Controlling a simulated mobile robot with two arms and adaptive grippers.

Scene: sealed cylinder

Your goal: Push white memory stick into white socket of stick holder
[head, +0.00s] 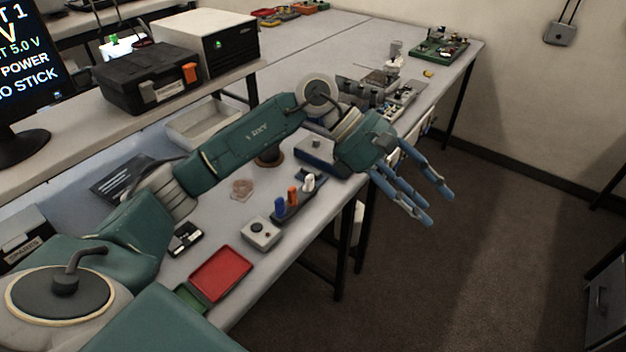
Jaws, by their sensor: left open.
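The stick holder (290,212) is a dark strip near the front edge of the workbench. A blue stick (280,207), an orange stick (293,196) and the white memory stick (308,183) stand upright in a row on it, white at the right end. The white stick is at its end of the strip; I cannot tell how deep it sits, and its socket is not clearly visible. My left gripper (436,204) is open and empty, with fingers spread beyond the bench's front edge, right of the holder and apart from it. My right gripper is not in view.
A grey button box (261,233) and a red tray (221,273) lie left of the holder. A blue-grey box (315,151) stands behind it. My left arm spans the bench. Electronic parts (392,90) crowd the right bench. Open floor lies past the front edge.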

